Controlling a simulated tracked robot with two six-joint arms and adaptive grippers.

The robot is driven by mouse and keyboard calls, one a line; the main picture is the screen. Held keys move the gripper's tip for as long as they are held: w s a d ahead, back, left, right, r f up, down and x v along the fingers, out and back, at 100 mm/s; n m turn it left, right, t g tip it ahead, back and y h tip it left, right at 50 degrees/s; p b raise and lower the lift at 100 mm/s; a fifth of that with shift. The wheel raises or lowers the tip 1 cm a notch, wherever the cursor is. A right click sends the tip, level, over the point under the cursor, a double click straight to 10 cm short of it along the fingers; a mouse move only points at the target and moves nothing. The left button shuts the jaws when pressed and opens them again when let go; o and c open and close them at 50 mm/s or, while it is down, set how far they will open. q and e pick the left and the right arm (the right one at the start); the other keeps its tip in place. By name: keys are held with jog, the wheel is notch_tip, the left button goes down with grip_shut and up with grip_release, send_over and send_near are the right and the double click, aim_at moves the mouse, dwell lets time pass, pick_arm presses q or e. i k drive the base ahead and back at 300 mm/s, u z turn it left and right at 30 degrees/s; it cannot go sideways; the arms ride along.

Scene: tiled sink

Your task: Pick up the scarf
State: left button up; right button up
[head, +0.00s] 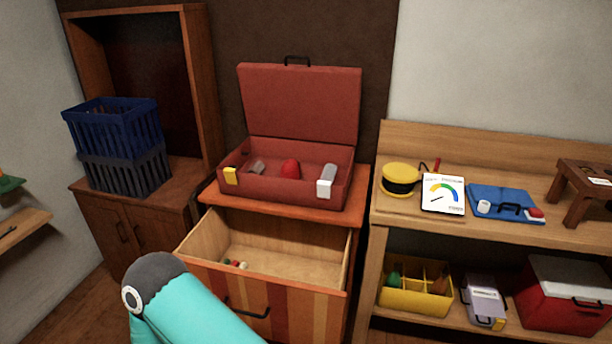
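I cannot make out a scarf for certain. An open red suitcase (300,100) stands on the orange-topped cabinet, its lid upright. Inside it lie a small red rounded thing (290,168) and a small greyish thing (257,167); I cannot tell whether either is the scarf. A white piece (327,181) and a yellow piece (230,176) sit at its front wall. One of my teal arm links shows at the bottom, in front of the drawer. Neither gripper's fingers are in view.
Stacked crates (118,140) stand left. The right shelf (420,230) holds a gauge card (442,194), blue case (505,201), yellow box (414,299) and red cooler (562,300).

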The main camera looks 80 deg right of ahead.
aim_at(328, 174)
jog(key=z, duration=0.1)
jog(key=k, duration=0.1)
jog(key=z, duration=2.75)
jog(key=k, duration=0.15)
jog(key=u, duration=1.15)
